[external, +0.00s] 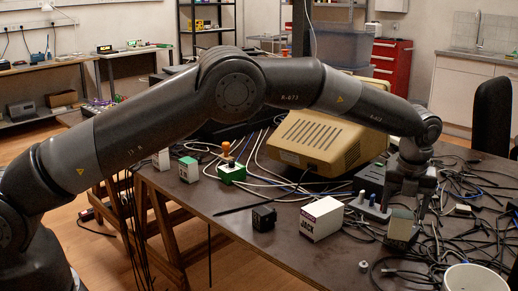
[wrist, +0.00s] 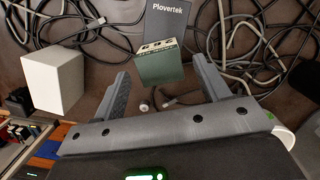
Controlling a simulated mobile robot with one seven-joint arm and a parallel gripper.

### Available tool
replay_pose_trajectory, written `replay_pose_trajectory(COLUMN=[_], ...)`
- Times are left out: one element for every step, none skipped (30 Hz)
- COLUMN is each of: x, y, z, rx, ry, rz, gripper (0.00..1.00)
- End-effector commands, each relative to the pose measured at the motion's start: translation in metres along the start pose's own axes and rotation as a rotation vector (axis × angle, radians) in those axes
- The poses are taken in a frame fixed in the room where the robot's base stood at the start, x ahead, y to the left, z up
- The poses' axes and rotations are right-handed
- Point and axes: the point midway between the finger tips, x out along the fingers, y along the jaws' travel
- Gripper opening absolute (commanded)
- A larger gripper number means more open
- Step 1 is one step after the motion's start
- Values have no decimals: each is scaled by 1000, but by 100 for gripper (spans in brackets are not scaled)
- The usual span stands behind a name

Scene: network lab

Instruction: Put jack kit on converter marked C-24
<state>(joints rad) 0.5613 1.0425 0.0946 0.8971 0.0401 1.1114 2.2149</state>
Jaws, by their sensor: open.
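The jack kit (external: 322,219) is a white box with a purple top edge and the word JACK, standing on the dark table left of my gripper. A plain white box at the left of the wrist view (wrist: 53,82) appears to be the same one. My gripper (external: 405,206) points down, open and empty. Below it stands a small grey-green converter box (external: 402,231), which shows between the fingers in the wrist view (wrist: 160,66); its marking is not readable. Another green-and-white box (external: 188,171) stands at the back left, its mark too small to read surely.
A dark Plovertek box (wrist: 172,20) lies just beyond the green box. A black cube (external: 263,219) stands left of the jack kit. Cables tangle over the right side.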

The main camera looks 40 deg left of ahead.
Motion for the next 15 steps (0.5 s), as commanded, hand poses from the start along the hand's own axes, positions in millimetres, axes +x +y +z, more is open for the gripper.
replay_pose_trajectory(x=[-13, -20, -28, -34, -39, -46, -51, -55, -60, -63, -65, -68, -71, -74, -79], y=[0, 0, 0, 0, 0, 0, 0, 0, 0, 0, 0, 0, 1, 2, 5], z=[1, 1, 1, 1, 1, 1, 1, 1, 1, 0, 0, 0, 1, 1, 3], rx=[0, 0, 0, 0, 0, 0, 0, 0, 0, 0, 0, -1, -4, -10, -25], ry=[-2, -3, -1, -1, -1, -1, -2, -2, -2, -1, 0, 0, -1, -1, -2], rz=[-2, -3, -2, -3, -3, -2, -1, -1, -1, 0, 0, 0, -1, -2, -4], gripper=[69, 69, 69, 69, 69, 69, 69, 69, 69, 69, 69, 69, 69, 69, 69])
